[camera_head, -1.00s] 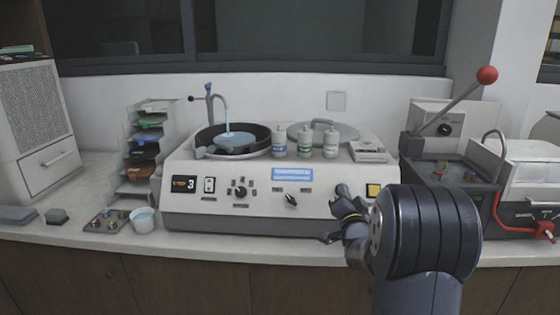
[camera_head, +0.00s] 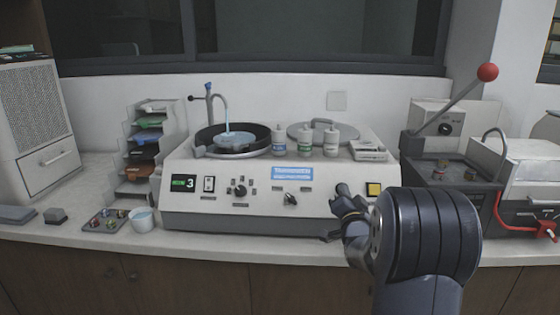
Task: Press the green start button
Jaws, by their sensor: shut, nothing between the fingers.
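The polishing machine (camera_head: 250,212) stands on the counter with a sloped white front panel. Its small display (camera_head: 184,184) is lit green and shows a 3. No green start button shows; my gripper and arm cover part of the panel's right side. My gripper (camera_head: 340,206) is shut and empty, at the right part of the front panel, left of a yellow square button (camera_head: 373,189). I cannot tell whether its tips touch the panel.
A black bowl (camera_head: 208,140) with a tap and several bottles (camera_head: 304,141) are on top of the machine. A grey press with a red-balled lever (camera_head: 487,72) stands right.

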